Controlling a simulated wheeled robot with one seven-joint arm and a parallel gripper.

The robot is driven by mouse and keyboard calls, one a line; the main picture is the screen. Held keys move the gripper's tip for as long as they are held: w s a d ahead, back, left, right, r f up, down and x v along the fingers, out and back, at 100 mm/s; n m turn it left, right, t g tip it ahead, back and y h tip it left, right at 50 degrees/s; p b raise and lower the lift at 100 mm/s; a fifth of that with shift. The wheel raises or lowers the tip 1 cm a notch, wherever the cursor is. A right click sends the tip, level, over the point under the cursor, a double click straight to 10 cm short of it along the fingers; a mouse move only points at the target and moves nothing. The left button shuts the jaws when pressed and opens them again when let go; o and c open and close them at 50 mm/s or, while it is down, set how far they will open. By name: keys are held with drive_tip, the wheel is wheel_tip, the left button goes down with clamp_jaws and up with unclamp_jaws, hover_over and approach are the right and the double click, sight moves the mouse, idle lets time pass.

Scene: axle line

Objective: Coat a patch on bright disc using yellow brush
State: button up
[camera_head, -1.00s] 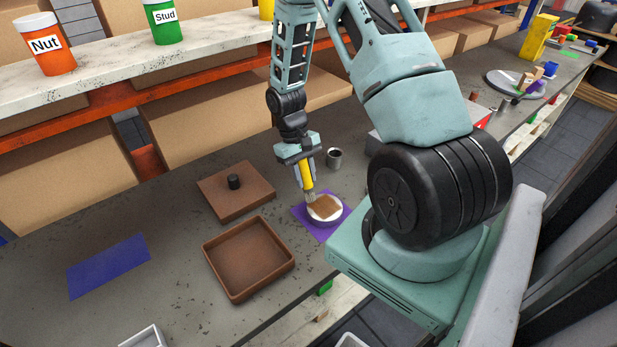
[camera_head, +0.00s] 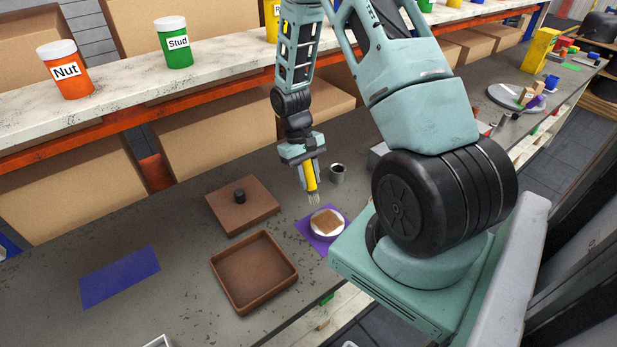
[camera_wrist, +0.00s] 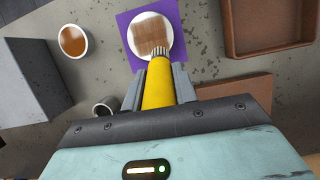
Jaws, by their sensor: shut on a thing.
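My gripper (camera_head: 305,165) is shut on the yellow brush (camera_head: 311,177), which points bristles down. In the head view the bristles are just behind and left of the bright disc (camera_head: 339,230), seemingly a little above it and apart. The disc is white and lies on a purple mat (camera_head: 309,237). A brown square patch (camera_head: 326,221) covers the middle of its top. In the wrist view the yellow brush (camera_wrist: 158,85) reaches out from the jaws, its bristles overlapping the near edge of the brown patch (camera_wrist: 150,35) on the white disc (camera_wrist: 173,27).
A dark cup (camera_head: 337,174) stands behind the disc. A brown open tray (camera_head: 238,302) and a brown lid with a black knob (camera_head: 228,217) lie to the left. A cup with amber contents (camera_wrist: 72,41) and a grey box (camera_wrist: 30,80) show in the wrist view. A blue mat (camera_head: 120,277) lies far left.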

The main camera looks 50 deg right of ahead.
sight(309, 167)
drive_tip(key=shift+r, duration=0.15)
drive_tip(key=shift+r+p, duration=1.15)
drive_tip(key=shift+r, duration=0.35)
drive_tip(key=shift+f, duration=0.1)
